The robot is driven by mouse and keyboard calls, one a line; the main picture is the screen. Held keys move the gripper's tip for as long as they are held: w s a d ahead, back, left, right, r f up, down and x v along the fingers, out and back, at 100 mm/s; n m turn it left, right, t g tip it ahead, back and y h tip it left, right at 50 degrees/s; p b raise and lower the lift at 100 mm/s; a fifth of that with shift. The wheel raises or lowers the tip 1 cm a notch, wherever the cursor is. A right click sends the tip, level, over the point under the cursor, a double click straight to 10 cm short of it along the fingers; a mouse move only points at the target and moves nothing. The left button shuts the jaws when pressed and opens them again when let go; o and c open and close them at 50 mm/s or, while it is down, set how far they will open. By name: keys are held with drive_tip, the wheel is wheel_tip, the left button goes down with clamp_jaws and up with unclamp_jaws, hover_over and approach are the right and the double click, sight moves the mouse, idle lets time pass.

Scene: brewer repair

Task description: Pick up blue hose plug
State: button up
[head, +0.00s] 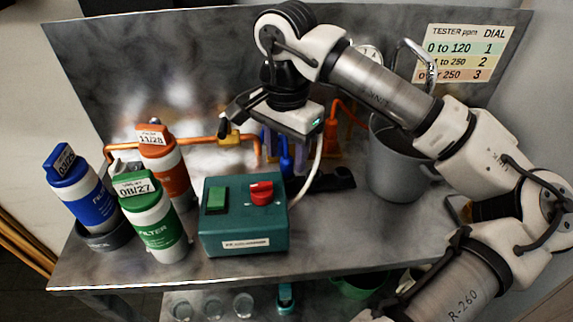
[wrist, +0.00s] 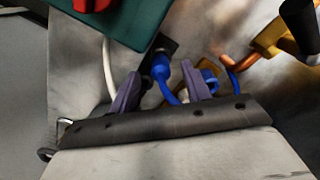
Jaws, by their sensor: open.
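The blue hose plug (wrist: 160,68) shows in the wrist view between my gripper's two purple fingers, with a blue hose running down from it. Its upper end is beside a small black part (wrist: 157,47); I cannot tell how they join. In the head view the blue plug (head: 286,160) is below my gripper (head: 282,146), behind the teal control box (head: 245,232). My gripper also shows in the wrist view (wrist: 160,85); it is open, with a gap between the plug and each finger. Part of the hose is hidden by the gripper body.
Blue, orange and green filters (head: 160,225) stand on the left of the metal bench (head: 330,245). A grey pot (head: 395,175) stands at right. An orange pipe (head: 190,140) with a brass fitting (head: 230,138) runs behind the box. A white cable (head: 312,175) passes close beside my gripper.

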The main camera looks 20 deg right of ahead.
sight(286, 157)
drive_tip(key=shift+f, duration=1.85)
drive_tip(key=shift+w, duration=0.1)
clamp_jaws()
drive_tip(key=shift+r, duration=0.1)
